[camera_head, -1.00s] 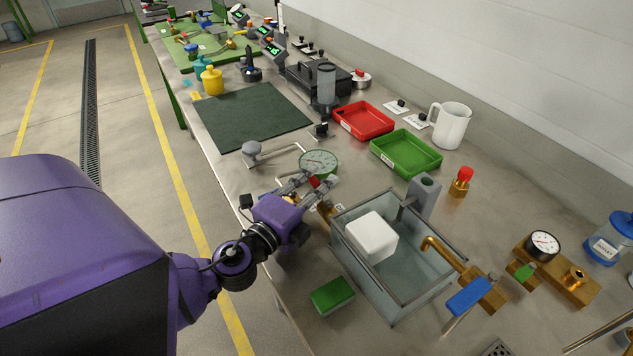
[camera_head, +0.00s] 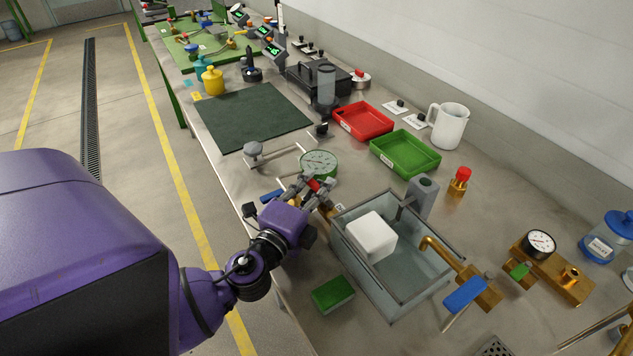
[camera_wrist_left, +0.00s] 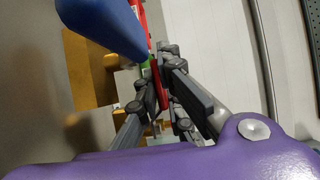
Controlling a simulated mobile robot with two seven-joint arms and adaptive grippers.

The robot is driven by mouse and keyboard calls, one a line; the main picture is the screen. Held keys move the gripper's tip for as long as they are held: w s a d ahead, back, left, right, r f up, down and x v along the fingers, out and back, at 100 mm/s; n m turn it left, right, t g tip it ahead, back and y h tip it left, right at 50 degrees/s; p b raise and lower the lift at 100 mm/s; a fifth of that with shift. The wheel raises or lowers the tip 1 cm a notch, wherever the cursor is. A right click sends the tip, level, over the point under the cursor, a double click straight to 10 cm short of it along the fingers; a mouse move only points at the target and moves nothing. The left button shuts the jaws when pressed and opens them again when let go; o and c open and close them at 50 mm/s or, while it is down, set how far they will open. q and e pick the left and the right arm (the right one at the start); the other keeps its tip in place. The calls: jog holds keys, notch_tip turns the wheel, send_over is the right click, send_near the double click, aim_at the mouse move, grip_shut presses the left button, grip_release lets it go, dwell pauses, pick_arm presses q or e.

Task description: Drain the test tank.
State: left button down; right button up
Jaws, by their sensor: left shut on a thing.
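The clear test tank (camera_head: 397,311) stands on the bench with a white block (camera_head: 371,237) in it. Brass fittings (camera_head: 326,208) show at its left side, partly hidden by my gripper. My left gripper (camera_head: 318,188) is shut on a small red part (camera_head: 316,184) beside these fittings; the red part also shows between the fingers in the left wrist view (camera_wrist_left: 158,90). A blue handle (camera_head: 271,196) shows just behind the gripper and looms close in the left wrist view (camera_wrist_left: 104,25). Its link to the fittings is hidden. My right gripper is not in view.
A brass valve with a blue lever (camera_head: 466,295) stands right of the tank. A green sponge (camera_head: 333,294) lies in front. Red (camera_head: 363,119) and green (camera_head: 405,153) trays stand behind. The dark mat (camera_head: 251,115) is clear.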

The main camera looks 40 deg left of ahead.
pick_arm(q)
jog(key=shift+s+n+g+y, duration=0.35)
jog(key=shift+n+y, duration=0.4)
jog(key=shift+y, duration=0.35)
jog(key=shift+s+n+g+y, duration=0.3)
jog(key=shift+n+y, duration=0.45)
jog(key=shift+y, duration=0.35)
jog(key=shift+a, duration=0.1)
jog(key=c, duration=2.2)
grip_release()
jog(key=shift+o, duration=0.2)
jog(key=v, duration=1.2)
